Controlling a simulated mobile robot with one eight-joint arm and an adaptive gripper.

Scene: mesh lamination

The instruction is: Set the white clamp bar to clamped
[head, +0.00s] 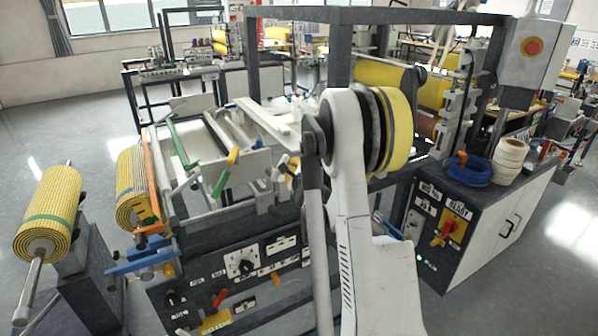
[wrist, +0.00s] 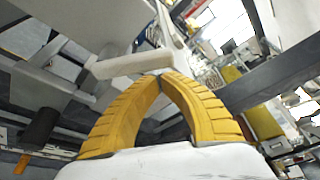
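In the wrist view my gripper (wrist: 160,78) has two yellow ribbed fingers that arch together and meet at the tips, with no object visible between them. A pale white bar (wrist: 128,65) lies just beyond the tips, its right end close to them; I cannot tell whether they touch. It looks like the clamp bar. In the head view a long white bar (head: 263,124) slants across the top of the machine's left section, probably the same bar. My arm hides much of the area beside it, and my fingers are not clearly visible there.
Green (head: 180,143) and orange (head: 153,180) levers stand left of the bar. The dark machine frame (head: 340,45) rises behind my arm. A white cabinet (head: 490,230) stands right. Open floor (head: 75,130) lies left.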

